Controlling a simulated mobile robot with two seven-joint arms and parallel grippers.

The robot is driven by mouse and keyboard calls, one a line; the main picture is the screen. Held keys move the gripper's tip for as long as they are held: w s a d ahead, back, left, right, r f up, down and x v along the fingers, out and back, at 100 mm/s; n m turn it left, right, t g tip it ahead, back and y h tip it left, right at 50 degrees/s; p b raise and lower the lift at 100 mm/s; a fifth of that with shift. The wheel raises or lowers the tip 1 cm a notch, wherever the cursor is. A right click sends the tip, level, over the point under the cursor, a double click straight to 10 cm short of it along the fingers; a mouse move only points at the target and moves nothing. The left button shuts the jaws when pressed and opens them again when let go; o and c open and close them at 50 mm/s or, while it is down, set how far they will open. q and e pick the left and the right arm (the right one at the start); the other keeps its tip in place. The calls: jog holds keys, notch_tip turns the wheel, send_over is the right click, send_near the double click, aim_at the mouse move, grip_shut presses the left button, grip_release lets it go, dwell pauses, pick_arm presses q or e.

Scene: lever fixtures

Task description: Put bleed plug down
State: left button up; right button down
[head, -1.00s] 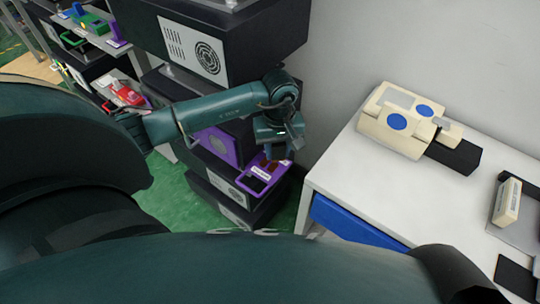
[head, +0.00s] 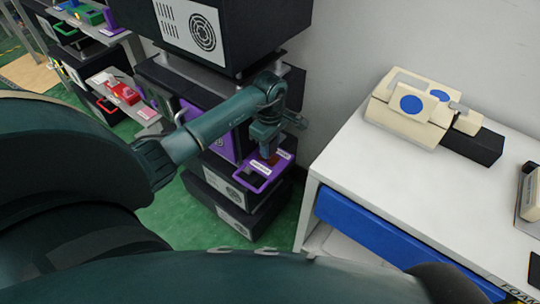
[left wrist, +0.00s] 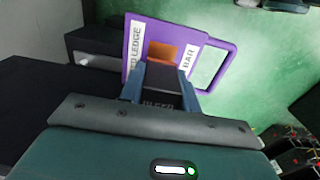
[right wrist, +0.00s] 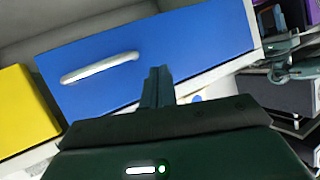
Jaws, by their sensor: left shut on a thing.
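My left gripper (head: 265,143) points down over the purple ledge (head: 262,187) on the dark cabinet. In the left wrist view, its fingers (left wrist: 160,88) are shut on the bleed plug (left wrist: 161,98), a dark block with partly hidden lettering. The purple ledge (left wrist: 137,42) shows beyond it, with white labels, an orange-brown square patch (left wrist: 161,52) and an open loop at one side. I cannot tell whether the plug touches the ledge. My right gripper (right wrist: 157,88) is shut and empty in front of a blue drawer (right wrist: 150,55); it is out of the head view.
A white table (head: 350,160) stands right, with a blue drawer front and a cream device with blue discs (head: 410,105). Stacked dark cabinets (head: 240,35) rise close above my left arm. A shelf with a red item (head: 122,92) is at left. Green floor shows below.

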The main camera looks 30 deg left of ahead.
pick_arm(q)
notch_tip(320, 180, down, 2)
jog(key=shift+f+b, duration=0.15)
jog(key=shift+b, duration=0.35)
jog(key=shift+f, duration=0.2)
jog(key=shift+r, duration=0.15)
jog(key=shift+f, duration=0.2)
jog(key=o, duration=1.1)
jog(key=shift+c, duration=0.2)
pick_arm(e)
jog(key=shift+s+d+r+t, duration=0.2)
jog(key=shift+s+d+t, duration=0.2)
jog(key=shift+d, duration=0.1)
pick_arm(q)
jog(key=shift+r, duration=0.1)
pick_arm(e)
jog(key=shift+r, duration=0.1)
